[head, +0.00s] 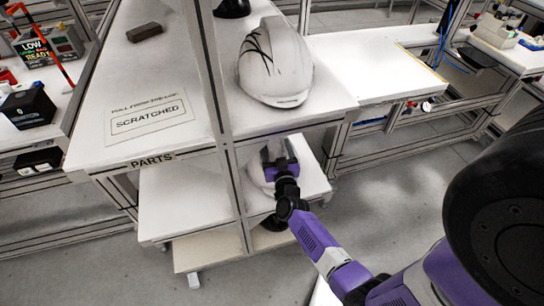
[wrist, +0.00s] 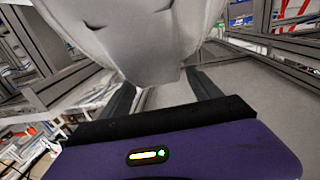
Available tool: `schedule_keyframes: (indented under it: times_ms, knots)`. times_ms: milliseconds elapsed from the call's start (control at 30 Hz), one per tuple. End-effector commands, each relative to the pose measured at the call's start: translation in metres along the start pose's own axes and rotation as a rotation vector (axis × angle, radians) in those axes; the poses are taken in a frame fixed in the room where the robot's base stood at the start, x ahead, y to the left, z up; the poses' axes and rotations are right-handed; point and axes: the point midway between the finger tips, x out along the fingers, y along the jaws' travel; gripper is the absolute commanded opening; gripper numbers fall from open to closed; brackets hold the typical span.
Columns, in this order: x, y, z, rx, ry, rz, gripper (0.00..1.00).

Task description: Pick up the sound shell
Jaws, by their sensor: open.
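A plain white shell (wrist: 150,40) fills the top of the wrist view, its near edge reaching down between the two dark fingers of my gripper (wrist: 160,92). The fingers are open, one on each side of that edge; I cannot tell whether they touch it. In the head view my gripper (head: 278,160) reaches onto the lower shelf of the rack, and the white shell (head: 256,172) shows only partly behind it and the rack post. Another white shell (head: 275,75), with black scratch marks, sits on the top shelf.
The top shelf (head: 155,70) lies over my gripper, and an upright post (head: 222,120) stands just left of it. A SCRATCHED label (head: 150,117) and a dark block (head: 144,32) lie on top. Open floor (head: 395,200) is to the right.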

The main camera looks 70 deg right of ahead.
Motion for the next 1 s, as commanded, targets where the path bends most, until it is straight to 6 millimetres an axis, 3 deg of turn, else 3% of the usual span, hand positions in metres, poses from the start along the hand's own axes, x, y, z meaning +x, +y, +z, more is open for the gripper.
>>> schedule_keyframes:
  times_ms: [200, 533, 900, 1000]
  knots:
    - [0.030, 0.000, 0.003, 0.001, 0.001, 0.001, 0.73]
    - [0.035, -0.001, 0.003, 0.001, 0.000, 0.000, 0.71]
    - [0.035, -0.001, 0.002, 0.001, 0.000, -0.001, 0.00]
    - [0.035, -0.001, 0.002, 0.001, 0.000, -0.001, 0.00]
